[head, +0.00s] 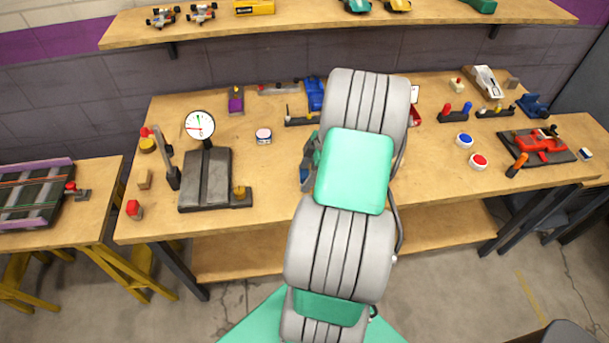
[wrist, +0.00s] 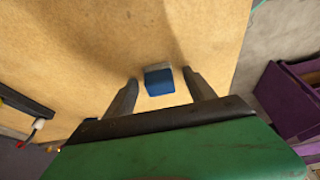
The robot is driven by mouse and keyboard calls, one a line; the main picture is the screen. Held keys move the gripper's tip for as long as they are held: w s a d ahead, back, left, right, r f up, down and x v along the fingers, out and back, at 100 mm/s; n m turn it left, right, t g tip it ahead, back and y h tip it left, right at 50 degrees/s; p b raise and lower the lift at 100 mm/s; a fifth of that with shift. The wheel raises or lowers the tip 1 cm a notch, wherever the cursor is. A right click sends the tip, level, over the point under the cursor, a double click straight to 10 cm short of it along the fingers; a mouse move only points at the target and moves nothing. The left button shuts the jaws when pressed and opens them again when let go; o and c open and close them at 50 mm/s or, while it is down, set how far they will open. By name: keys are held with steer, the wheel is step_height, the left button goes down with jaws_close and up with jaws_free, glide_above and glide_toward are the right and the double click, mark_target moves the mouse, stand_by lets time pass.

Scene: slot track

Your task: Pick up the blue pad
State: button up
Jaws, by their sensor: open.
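The blue pad (wrist: 160,83) is a small blue block with a grey strip along its far side. In the wrist view it lies on the wooden tabletop between the two fingers of my gripper (wrist: 160,76). The fingers are apart, one on each side of the pad, with a gap visible on both sides. I cannot tell how far the fingertips are above the tabletop. In the head view my arm hides most of my gripper, and I cannot make out this pad there.
In the wrist view the tabletop edge and a purple object (wrist: 290,100) lie at right.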

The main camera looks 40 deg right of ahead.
jaws_close()
stand_by(0.7)
